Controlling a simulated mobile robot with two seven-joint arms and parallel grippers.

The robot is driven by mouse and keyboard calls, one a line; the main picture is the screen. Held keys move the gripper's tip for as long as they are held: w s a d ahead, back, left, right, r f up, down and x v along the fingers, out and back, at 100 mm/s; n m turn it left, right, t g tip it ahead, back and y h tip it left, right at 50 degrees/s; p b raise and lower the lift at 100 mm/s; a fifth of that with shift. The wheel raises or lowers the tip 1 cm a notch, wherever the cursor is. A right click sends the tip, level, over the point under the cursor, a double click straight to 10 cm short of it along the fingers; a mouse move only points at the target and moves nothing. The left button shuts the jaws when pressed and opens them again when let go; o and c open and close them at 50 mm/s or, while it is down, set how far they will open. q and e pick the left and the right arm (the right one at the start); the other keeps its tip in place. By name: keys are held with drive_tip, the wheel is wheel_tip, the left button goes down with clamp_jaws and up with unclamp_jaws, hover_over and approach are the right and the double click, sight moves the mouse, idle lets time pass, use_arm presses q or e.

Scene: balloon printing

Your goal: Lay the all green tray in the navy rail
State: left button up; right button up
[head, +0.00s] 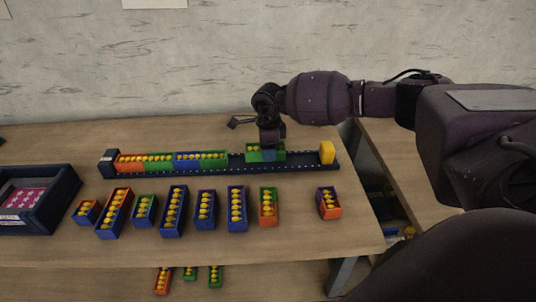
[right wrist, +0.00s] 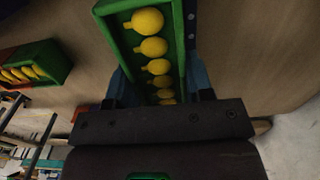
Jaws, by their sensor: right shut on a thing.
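The all green tray (head: 253,156), holding a row of yellow balloon-shaped pieces, is in my right gripper (head: 267,146). In the right wrist view the green tray (right wrist: 181,52) sits lengthwise between the blue fingers (right wrist: 160,88), which are shut on it. The navy rail (head: 232,168) runs left to right along the back of the table. The green tray is at the rail's right half, in line with it; I cannot tell whether it touches the rail floor. My left gripper is not in view.
An orange and green tray pair (head: 145,163) and a blue and green tray pair (head: 201,161) fill the rail's left part. A yellow block (head: 327,152) stands at its right end. Several coloured trays line the table in front, including an orange and purple one (head: 329,203). A navy box (head: 60,187) stands left.

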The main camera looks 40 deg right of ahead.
drive_tip(key=shift+f, duration=0.95)
drive_tip(key=shift+f, duration=0.15)
drive_tip(key=o, duration=1)
drive_tip(key=shift+r, duration=0.45)
wheel_tip(320, 180, up, 11)
drive_tip(key=shift+r+p, duration=0.2)
drive_tip(key=shift+p, duration=0.1)
